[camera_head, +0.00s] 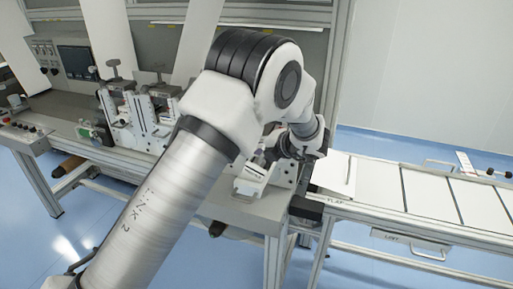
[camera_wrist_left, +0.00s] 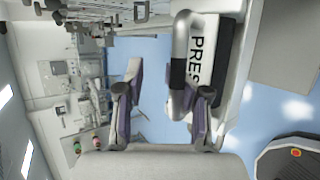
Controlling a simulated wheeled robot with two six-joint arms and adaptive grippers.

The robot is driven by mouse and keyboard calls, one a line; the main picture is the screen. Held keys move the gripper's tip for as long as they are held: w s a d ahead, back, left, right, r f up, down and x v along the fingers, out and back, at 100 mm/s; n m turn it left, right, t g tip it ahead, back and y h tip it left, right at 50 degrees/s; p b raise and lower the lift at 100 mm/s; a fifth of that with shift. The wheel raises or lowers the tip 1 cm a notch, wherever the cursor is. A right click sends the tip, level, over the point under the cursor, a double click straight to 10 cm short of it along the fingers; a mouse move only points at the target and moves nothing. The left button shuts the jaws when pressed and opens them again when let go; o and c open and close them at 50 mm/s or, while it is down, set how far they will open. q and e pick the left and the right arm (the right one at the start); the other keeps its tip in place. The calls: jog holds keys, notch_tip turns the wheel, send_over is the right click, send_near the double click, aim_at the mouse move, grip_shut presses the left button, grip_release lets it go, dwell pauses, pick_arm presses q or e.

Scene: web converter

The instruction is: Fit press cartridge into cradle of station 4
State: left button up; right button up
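A white cartridge marked "PRES..." (camera_wrist_left: 222,72) with a grey handle and black grip (camera_wrist_left: 179,62) is in the right half of the left wrist view. My left gripper (camera_wrist_left: 163,104) has its purple-padded fingers apart, with floor showing between them. The right finger overlaps the near end of the cartridge and handle; I cannot tell whether it touches. In the head view my left gripper (camera_head: 262,158) is beyond my forearm, just above a white block (camera_head: 252,180) at the bench's right end. I cannot tell whether that block is the cartridge or the station 4 cradle. My right gripper is out of view.
White stations (camera_head: 140,122) stand along the bench, partly behind my arm. A control panel (camera_head: 68,60) is at the back left. A conveyor-like table with white panels (camera_head: 430,195) runs right, beside a frame post. Blue floor (camera_head: 400,272) is open in front.

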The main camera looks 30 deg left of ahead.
pick_arm(q)
jog(key=p+v, duration=0.6)
jog(key=v, duration=0.5)
jog(key=shift+d+r, duration=0.15)
jog(key=shift+d, duration=0.1)
